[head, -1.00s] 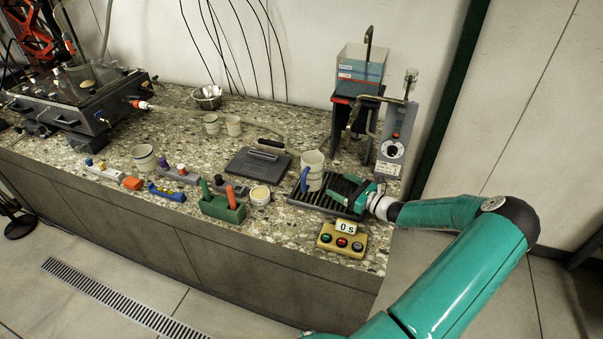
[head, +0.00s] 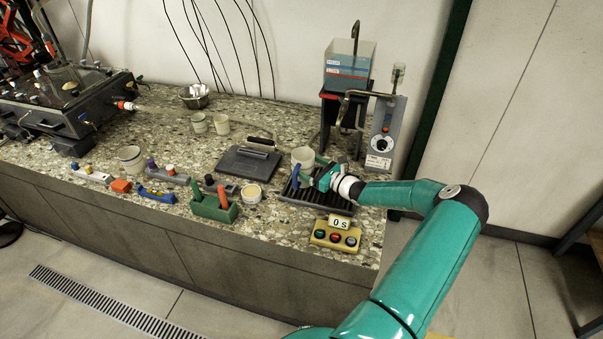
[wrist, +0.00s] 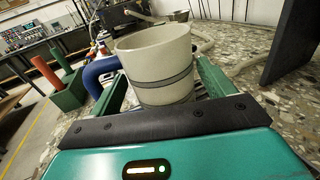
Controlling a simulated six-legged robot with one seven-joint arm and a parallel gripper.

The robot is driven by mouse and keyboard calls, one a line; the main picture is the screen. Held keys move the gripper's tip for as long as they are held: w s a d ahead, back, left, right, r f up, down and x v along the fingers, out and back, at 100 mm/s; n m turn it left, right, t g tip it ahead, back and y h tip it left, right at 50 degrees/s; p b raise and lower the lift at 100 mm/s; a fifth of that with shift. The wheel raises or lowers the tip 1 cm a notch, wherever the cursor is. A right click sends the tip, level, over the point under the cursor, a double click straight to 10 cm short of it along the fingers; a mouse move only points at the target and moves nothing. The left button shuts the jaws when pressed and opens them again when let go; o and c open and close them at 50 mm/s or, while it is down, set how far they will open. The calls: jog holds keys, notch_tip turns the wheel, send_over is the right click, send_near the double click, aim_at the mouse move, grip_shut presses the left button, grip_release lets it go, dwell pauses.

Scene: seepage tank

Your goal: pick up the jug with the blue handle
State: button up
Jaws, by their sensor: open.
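The jug (head: 303,157) is pale with a blue handle (head: 295,176) and stands upright on the black slatted drip tray (head: 318,201). In the wrist view the jug (wrist: 155,55) shows a grey band around its body, and its blue handle (wrist: 97,76) is on the left. My gripper (head: 314,176) is at the jug, coming from the right and front in the head view. In the wrist view its open green fingers (wrist: 160,92) lie on both sides of the jug's lower body. I cannot tell whether either finger touches it. My gripper hides part of the jug in the head view.
A timer box with buttons (head: 336,236) sits in front of the tray. A water tank on a stand (head: 348,66) and a grey dial unit (head: 386,135) stand behind.

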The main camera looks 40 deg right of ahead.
jog(key=w, duration=0.3)
jog(key=shift+w+a, duration=0.15)
jog(key=shift+a, duration=0.05)
jog(key=c, duration=0.8)
jog(key=shift+r, duration=0.1)
